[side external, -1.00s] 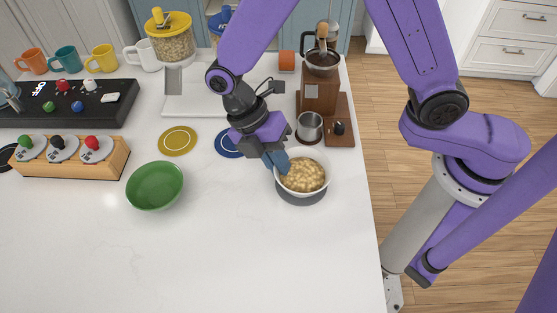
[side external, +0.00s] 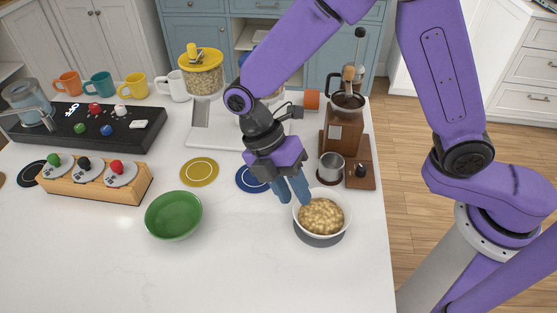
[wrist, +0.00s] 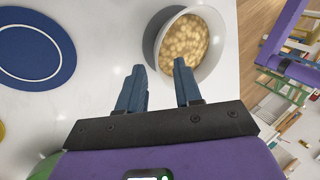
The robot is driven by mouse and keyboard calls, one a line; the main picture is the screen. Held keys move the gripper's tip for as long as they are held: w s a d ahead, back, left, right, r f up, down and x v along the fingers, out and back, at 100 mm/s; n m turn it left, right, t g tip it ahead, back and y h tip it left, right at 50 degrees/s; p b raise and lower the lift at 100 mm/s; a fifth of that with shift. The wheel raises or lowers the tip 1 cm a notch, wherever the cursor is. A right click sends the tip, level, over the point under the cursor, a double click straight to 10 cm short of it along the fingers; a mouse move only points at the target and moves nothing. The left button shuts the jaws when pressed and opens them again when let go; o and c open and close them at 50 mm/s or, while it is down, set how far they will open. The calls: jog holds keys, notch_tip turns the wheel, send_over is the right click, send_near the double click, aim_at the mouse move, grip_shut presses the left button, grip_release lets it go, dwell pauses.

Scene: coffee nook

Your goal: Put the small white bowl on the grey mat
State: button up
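The small white bowl (side external: 348,212), full of tan round pieces, is upright at the counter's right side. It also shows in the wrist view (wrist: 212,62). It sits over the round grey mat (side external: 320,240), whose edge shows below it in the side view and as a dark crescent (wrist: 152,35) in the wrist view. The bowl's base is hidden. My gripper (side external: 294,202) is open, its two blue fingers apart. In the wrist view my gripper (wrist: 158,62) has one fingertip overlapping the bowl's near rim; I cannot tell whether it touches.
A blue mat (side external: 251,180) and a yellow mat (side external: 199,172) lie to the left. A green bowl (side external: 173,215) stands further left. A coffee grinder (side external: 340,130) and metal cup (side external: 330,167) stand behind the white bowl. The front counter is clear.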

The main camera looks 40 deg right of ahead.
jog(key=v, duration=0.9)
jog(key=shift+d, duration=0.1)
jog(key=s+d+m+t+y, duration=0.1)
jog(key=s+d+m+t, duration=0.1)
jog(key=s+d+m, duration=0.3)
jog(key=s+d+m+t+y, duration=0.1)
jog(key=s+d+m+t, duration=0.2)
jog(key=s+d, duration=0.8)
jog(key=d+m, duration=0.2)
jog(key=d, duration=0.4)
jog(key=shift+s+d+m, duration=0.2)
jog(key=shift+d+m, duration=0.1)
jog(key=shift+d, duration=0.1)
